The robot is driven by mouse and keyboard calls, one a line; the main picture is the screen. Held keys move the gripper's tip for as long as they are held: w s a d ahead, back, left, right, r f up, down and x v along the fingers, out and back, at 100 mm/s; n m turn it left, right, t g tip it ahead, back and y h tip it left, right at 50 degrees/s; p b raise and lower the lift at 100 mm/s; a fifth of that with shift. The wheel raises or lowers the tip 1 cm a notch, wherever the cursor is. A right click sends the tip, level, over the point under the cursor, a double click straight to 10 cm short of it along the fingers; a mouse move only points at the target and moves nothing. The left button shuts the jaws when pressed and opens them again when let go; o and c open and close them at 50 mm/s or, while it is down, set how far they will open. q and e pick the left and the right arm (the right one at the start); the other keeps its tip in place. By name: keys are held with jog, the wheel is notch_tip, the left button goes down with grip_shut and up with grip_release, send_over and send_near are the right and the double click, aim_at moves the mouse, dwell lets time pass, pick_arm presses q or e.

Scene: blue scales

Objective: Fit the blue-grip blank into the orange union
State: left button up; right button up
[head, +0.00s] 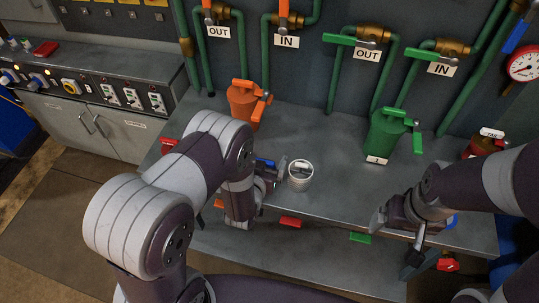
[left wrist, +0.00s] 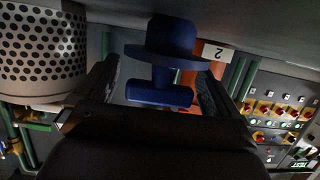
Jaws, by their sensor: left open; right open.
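The blue-grip blank (left wrist: 172,45) shows in the left wrist view as a dark blue flanged piece with a crossbar, between the two fingers of my left gripper (left wrist: 158,88). The fingers are open, with a gap at each side of the crossbar. In the head view a bit of the blank's blue (head: 264,162) shows beside my left gripper (head: 270,180), mostly hidden by my arm. An orange vessel with orange levers (head: 242,102) stands at the back of the bench; I cannot tell which part is the union. My right gripper (head: 398,238) is open at the bench's front right.
A perforated metal cylinder (head: 300,176) stands on the bench (head: 325,155) just right of my left gripper. A green vessel (head: 388,135) stands back right, a red can (head: 482,146) further right. Pipes and valves line the wall. Bench between the vessels is clear.

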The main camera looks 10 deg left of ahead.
pick_arm(q)
jog(key=shift+v, duration=0.85)
jog(key=shift+s+r, duration=0.15)
jog(key=shift+r, duration=0.15)
jog(key=c, duration=0.5)
jog(key=shift+w+f, duration=0.25)
jog(key=shift+w, duration=0.05)
jog(key=c, duration=0.8)
jog(key=shift+c, duration=0.6)
pick_arm(e)
jog(key=shift+s+r, duration=0.25)
jog(key=shift+s, duration=0.5)
